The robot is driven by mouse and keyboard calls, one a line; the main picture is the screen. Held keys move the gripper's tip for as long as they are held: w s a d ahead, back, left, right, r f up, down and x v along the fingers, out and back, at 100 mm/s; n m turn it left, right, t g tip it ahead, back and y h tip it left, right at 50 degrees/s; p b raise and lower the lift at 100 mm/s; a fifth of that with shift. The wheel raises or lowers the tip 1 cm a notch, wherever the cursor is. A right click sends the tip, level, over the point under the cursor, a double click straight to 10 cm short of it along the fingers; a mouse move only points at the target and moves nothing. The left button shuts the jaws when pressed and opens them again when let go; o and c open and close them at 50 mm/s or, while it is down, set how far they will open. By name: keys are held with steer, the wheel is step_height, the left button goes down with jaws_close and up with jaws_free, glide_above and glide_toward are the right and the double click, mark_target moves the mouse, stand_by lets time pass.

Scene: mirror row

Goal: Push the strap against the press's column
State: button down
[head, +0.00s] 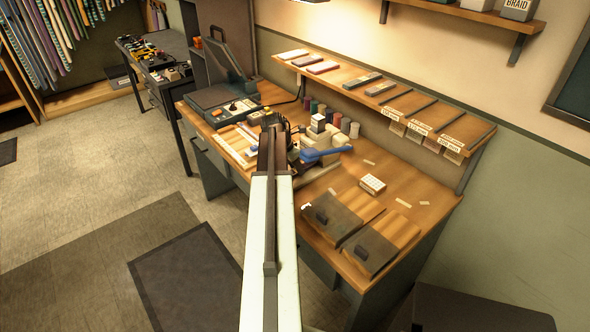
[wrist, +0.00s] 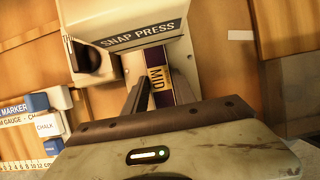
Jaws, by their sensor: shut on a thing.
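The snap press (head: 320,138) stands on the workbench, pale with a blue lever; its lettered body shows in the wrist view (wrist: 140,38). I cannot tell whether the strip touches the press's column. In the head view my arm covers the gripper and the strip.
A chalk box (wrist: 47,125) and marker block (wrist: 15,107) lie left of the gripper. Thread spools (head: 335,120) stand behind the press. Dark flat boards (head: 331,218) and a small white box (head: 372,184) lie to the right. A shelf (head: 400,102) overhangs the bench's back.

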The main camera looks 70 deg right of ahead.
steer(key=shift+s+d, duration=0.1)
steer(key=shift+d, duration=0.05)
steer(key=c, duration=0.9)
jaws_free()
steer(key=shift+d, duration=0.1)
steer(key=shift+c, duration=0.2)
steer(key=shift+r, duration=0.1)
steer(key=p+v, duration=0.7)
steer(key=v, duration=0.1)
